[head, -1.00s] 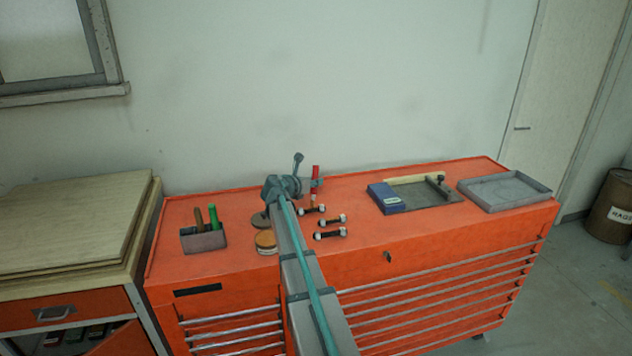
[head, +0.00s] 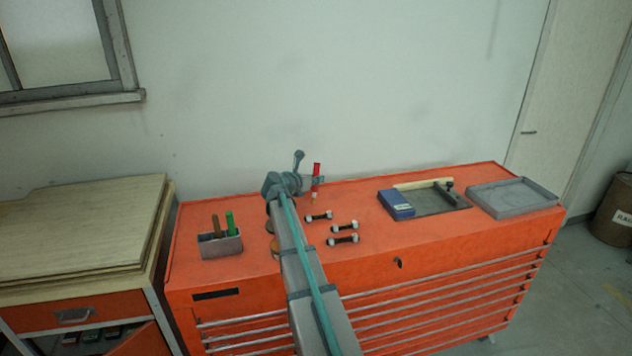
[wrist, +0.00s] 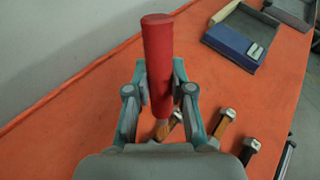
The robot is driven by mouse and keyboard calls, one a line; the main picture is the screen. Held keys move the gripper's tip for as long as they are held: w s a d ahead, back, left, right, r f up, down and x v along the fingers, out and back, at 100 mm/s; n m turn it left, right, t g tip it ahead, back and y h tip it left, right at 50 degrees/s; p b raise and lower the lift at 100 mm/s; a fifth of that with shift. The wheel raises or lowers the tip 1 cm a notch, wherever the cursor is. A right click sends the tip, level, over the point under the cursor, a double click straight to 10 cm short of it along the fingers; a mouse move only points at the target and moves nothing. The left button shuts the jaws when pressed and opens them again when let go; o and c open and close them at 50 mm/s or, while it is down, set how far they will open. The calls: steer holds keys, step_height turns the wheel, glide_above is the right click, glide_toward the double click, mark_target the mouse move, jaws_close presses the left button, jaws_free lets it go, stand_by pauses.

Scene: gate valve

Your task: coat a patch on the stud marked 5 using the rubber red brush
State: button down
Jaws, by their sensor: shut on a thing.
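My gripper (head: 316,181) is shut on the red brush (head: 316,170) and holds it upright above the orange cabinet top. In the wrist view the red handle (wrist: 157,60) stands between the fingers (wrist: 157,95). The brush's pale lower end is partly hidden by my gripper. Three studs with pale ends lie near it: the back one (head: 318,217), just in front of and below the brush, a middle one (head: 344,226) and a front one (head: 343,239). In the wrist view two shanks look orange-brown and one dark. No number is legible, so I cannot tell which is 5.
A small grey holder (head: 221,246) with a brown and a green handle stands at the left. A dark tray with a blue box (head: 396,204) and an empty grey tray (head: 512,197) are at the right.

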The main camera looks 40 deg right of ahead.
mark_target(316, 171)
steer(key=shift+r+p, duration=0.9)
steer(key=shift+r, duration=0.65)
steer(key=shift+a+f, duration=0.1)
steer(key=shift+w+a+f, duration=0.15)
steer(key=shift+a+f, duration=0.05)
steer(key=shift+a, duration=0.2)
steer(key=shift+w+a+f, duration=0.15)
steer(key=shift+a+f, duration=0.05)
steer(key=shift+a, duration=0.2)
